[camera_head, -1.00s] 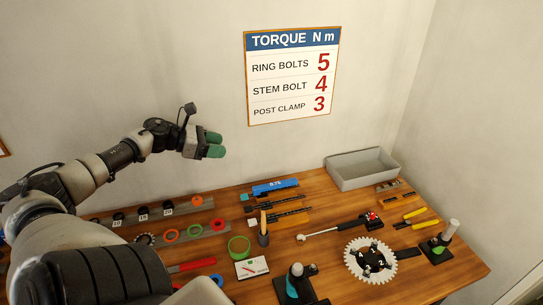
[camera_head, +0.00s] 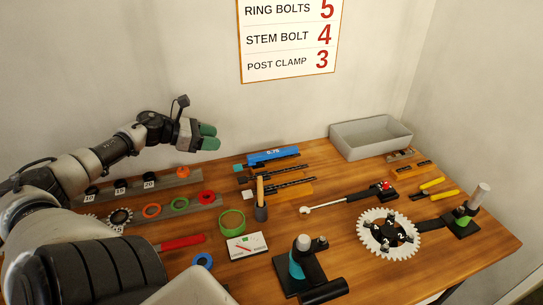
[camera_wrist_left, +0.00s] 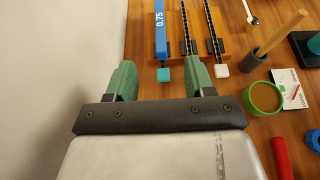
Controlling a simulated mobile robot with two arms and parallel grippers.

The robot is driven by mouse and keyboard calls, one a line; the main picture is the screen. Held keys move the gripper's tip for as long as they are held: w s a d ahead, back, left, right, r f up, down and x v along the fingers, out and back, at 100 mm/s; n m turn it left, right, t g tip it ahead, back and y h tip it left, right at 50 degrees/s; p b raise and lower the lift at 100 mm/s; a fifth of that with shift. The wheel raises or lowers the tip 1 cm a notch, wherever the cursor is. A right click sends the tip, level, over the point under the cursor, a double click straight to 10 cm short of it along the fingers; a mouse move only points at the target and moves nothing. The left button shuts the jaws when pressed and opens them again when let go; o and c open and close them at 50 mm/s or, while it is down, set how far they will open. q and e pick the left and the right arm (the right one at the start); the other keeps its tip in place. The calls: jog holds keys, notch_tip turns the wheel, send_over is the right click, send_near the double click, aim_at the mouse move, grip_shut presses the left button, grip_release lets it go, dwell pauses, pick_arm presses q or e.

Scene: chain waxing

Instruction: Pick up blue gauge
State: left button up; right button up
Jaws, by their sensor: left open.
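My left gripper (camera_head: 209,137) is open and empty, with green fingertips, raised above the table to the left of the gauge. In the left wrist view, its two fingers (camera_wrist_left: 160,82) stand apart. My right gripper is not in view.
Dark chain-like strips (camera_head: 280,173) lie just in front of the gauge. A brush with a wooden handle (camera_head: 260,190) stands nearby. A grey bin (camera_head: 370,138) is at the back right. A sprocket (camera_head: 389,233) and a small stand (camera_head: 301,265) are nearer the front.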

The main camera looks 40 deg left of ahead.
pick_arm(q)
jog(key=b, duration=0.5)
send_near(248, 157)
jog(key=b+x, duration=0.1)
jog(key=x, duration=0.1)
jog(key=f+b+x, duration=0.1)
jog(key=x, duration=0.2)
jog(key=shift+s+f, duration=0.1)
jog(key=shift+s, duration=0.1)
jog(key=b+x, duration=0.3)
jog(key=b, duration=0.1)
jog(key=shift+w+a+b, duration=0.1)
jog(key=shift+w+b, duration=0.1)
jog(key=shift+b, duration=0.2)
jog(key=shift+w, duration=0.2)
jog(key=shift+w+d+b, duration=0.45)
jog(key=shift+w, duration=0.2)
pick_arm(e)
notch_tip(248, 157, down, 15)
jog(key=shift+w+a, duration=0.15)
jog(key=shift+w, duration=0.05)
pick_arm(q)
grip_shut()
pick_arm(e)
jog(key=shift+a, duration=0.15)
